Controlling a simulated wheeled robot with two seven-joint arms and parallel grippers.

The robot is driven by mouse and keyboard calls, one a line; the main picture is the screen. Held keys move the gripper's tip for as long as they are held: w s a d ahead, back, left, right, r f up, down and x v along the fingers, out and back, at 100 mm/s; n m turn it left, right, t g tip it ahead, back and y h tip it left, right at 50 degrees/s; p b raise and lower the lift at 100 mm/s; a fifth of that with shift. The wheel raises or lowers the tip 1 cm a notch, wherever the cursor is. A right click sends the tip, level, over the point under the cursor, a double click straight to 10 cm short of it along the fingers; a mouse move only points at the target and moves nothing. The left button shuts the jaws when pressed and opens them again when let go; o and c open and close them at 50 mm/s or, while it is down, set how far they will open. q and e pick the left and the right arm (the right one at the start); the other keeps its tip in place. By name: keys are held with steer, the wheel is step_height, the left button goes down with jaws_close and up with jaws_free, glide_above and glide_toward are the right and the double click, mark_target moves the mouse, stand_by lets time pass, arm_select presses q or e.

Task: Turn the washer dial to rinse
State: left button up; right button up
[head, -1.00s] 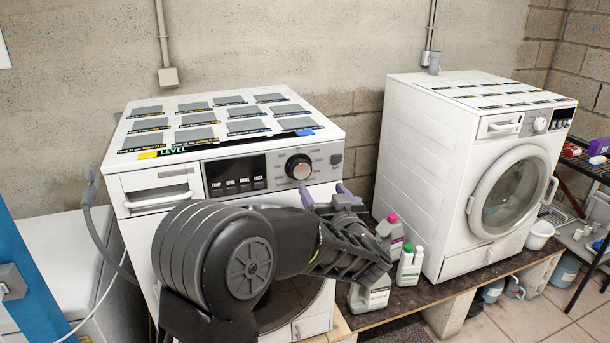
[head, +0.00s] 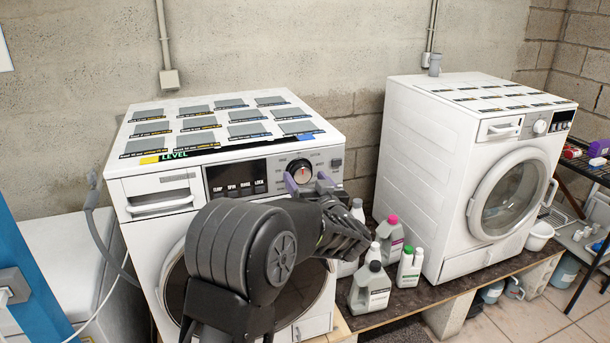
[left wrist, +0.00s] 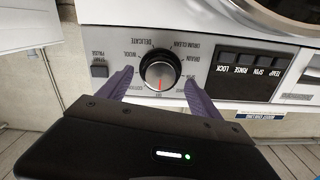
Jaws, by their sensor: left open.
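The washer dial (head: 299,171) is a round black-rimmed knob with a silver face and a red-orange pointer mark, on the front panel of the left washer (head: 152,189). In the left wrist view the dial (left wrist: 160,74) has printed labels around it, such as delicate, wool, drain and spin. Its red mark points to the bottom of the picture. My right gripper is not seen.
A dark display (head: 236,177) with buttons sits left of the dial. Several bottles (head: 370,288) stand on the dark plinth top (head: 415,293) beside the washer. A second washer (head: 425,150) stands to the right. A grey hose (head: 92,200) hangs at the left washer's side.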

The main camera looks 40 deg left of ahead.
arm_select(q)
steer(key=shift+w+a, duration=0.3)
steer(key=shift+a, duration=0.15)
steer(key=shift+c, duration=0.2)
steer(key=c, duration=1.3)
